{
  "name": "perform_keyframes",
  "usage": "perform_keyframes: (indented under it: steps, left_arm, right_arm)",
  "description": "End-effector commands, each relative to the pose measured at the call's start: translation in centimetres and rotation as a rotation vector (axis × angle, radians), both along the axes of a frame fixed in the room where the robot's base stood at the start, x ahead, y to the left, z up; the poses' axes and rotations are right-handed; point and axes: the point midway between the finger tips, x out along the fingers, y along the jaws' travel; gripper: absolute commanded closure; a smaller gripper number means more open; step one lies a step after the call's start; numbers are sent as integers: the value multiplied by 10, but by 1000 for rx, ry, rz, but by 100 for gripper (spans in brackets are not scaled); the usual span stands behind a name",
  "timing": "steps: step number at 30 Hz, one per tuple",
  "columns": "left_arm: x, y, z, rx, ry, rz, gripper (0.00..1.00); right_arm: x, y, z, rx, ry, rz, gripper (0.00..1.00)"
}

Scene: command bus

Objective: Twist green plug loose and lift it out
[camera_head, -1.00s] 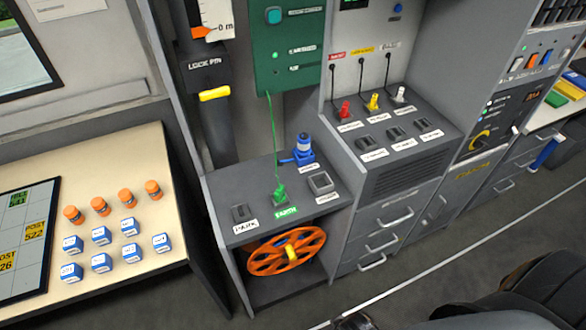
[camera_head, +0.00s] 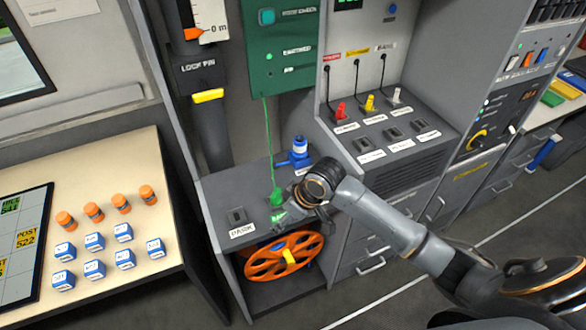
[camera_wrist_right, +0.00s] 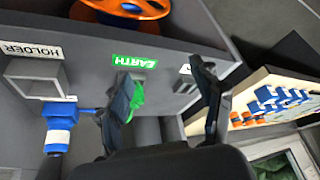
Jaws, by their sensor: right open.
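The green plug (camera_head: 277,197) stands upright in the EARTH socket on the grey console top (camera_head: 218,191), with a thin green cable (camera_head: 270,140) running up to the green panel. My right gripper (camera_head: 291,198) is low over the console, just right of the plug. In the right wrist view my gripper (camera_wrist_right: 163,75) is open and empty. There the green plug (camera_wrist_right: 137,98) shows beside the inner side of the left finger, which partly hides it. I cannot tell whether they touch. My left gripper is not in view.
The holder (camera_wrist_right: 38,78) shows in the right wrist view. An orange wheel (camera_head: 284,257) sits below the console.

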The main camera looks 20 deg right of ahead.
Motion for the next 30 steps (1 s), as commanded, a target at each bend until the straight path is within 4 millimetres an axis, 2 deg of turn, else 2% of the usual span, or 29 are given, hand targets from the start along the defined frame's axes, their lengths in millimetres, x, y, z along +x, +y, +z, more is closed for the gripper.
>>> perform_keyframes:
  steps: [1,6,9,13,19,30]
  left_arm:
    - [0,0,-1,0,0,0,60]
    - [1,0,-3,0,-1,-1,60]
    - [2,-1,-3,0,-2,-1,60]
    - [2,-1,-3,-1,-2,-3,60]
    - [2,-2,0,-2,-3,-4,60]
    - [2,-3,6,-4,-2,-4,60]
  right_arm:
    - [18,-10,21,-20,-13,29,34]
    - [47,-31,73,-46,-9,95,34]
    - [54,-40,92,-53,-4,111,34]
    - [58,-44,101,-54,1,120,34]
    - [63,-38,82,-54,5,121,34]
    - [83,-18,15,-53,3,119,34]
